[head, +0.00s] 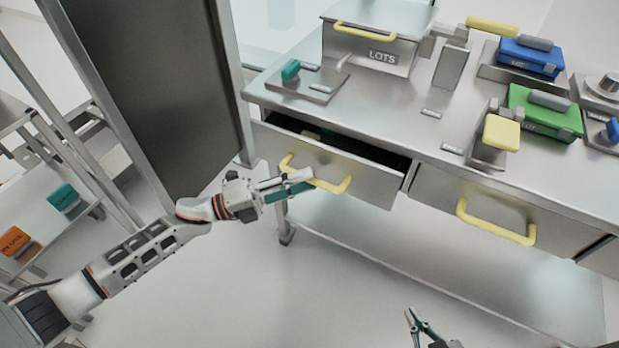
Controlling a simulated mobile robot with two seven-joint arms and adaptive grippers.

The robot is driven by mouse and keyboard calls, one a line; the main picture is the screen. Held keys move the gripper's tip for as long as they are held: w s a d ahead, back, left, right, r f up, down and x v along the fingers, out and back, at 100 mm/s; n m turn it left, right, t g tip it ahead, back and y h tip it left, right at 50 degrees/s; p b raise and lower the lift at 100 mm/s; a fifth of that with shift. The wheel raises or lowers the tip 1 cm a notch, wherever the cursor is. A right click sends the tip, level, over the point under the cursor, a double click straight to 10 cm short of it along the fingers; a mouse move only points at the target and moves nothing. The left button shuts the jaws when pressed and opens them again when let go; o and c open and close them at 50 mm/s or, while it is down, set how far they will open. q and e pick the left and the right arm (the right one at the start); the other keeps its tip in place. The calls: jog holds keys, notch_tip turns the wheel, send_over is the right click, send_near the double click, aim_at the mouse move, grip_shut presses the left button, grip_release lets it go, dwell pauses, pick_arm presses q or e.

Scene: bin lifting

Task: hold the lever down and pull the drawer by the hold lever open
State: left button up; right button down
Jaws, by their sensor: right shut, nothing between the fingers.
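The left drawer (370,179) stands partly open, with a dark gap behind its front. My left gripper (308,180) is at its yellow handle (331,186), covering the handle's middle; whether its fingers grip the handle is unclear. The right drawer (435,187) is shut and has a yellow handle (497,228). A yellow-ended lever (502,133) stands on the counter above the right drawer. Another yellow-ended lever (492,26) stands further back. The small labels are too small to read, so I cannot tell which is the hold lever. My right gripper (416,320) is shut and empty at the bottom edge, away from both levers.
A dark panel (160,85) stands left of the counter. Shelves with teal and orange boxes are far left.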

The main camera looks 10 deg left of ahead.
pick_arm(q)
jog(key=shift+x, duration=1)
pick_arm(e)
jog(key=shift+s+a+f, duration=0.15)
jog(key=shift+s+f, duration=0.15)
jog(key=shift+s, duration=0.15)
pick_arm(q)
jog(key=shift+c, duration=0.5)
